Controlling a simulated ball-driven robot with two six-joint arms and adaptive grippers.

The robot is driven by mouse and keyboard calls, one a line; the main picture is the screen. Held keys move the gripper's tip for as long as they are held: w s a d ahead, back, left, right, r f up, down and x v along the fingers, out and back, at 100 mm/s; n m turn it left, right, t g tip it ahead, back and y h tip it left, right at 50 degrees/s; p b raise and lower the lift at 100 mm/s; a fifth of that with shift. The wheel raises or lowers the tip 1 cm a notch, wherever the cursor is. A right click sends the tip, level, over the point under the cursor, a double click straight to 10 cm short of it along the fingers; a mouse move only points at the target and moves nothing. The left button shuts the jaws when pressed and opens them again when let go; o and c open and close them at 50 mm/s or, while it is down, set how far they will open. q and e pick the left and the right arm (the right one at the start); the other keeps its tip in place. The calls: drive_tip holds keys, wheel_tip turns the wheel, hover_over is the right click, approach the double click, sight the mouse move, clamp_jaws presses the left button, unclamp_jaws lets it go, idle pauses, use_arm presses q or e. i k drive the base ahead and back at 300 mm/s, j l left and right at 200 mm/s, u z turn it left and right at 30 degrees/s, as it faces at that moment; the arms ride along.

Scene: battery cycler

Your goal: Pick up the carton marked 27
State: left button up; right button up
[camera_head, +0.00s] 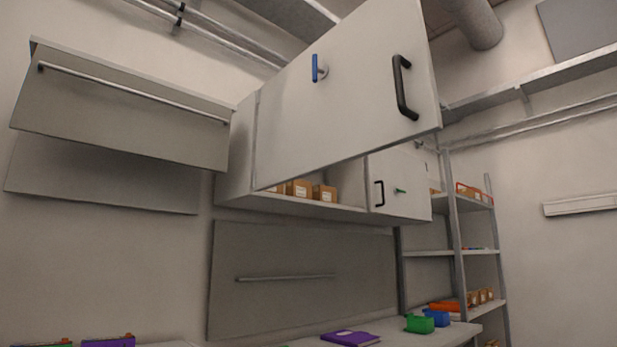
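Several small brown cartons with white labels stand on the floor of an open wall cabinet (310,206). One carton (299,188) is near the middle of the opening and another carton (325,193) is to its right. A further carton at the left is mostly hidden behind the open cabinet door (350,95). The labels are too small to read, so I cannot tell which carton is marked 27. More brown cartons (480,296) stand on a lower shelf at the right. Neither of my grippers shows in the head view.
The open door, with a black handle (404,87) and a blue key-like piece (316,68), swings out across the upper middle. A closed cabinet door (400,185) is right of the opening. The counter below holds a purple binder (350,338), a green bin (419,324) and a blue bin (436,318).

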sight(299, 188)
drive_tip(key=k+j, duration=0.25)
drive_tip(key=i+l+u, duration=0.15)
drive_tip(key=l, duration=0.2)
drive_tip(key=i+l+u, duration=0.1)
drive_tip(key=l, duration=0.3)
drive_tip(key=i+l+u, duration=0.15)
drive_tip(key=l, duration=0.25)
drive_tip(key=i+l+u, duration=0.1)
drive_tip(key=l, duration=0.3)
drive_tip(key=i, duration=0.1)
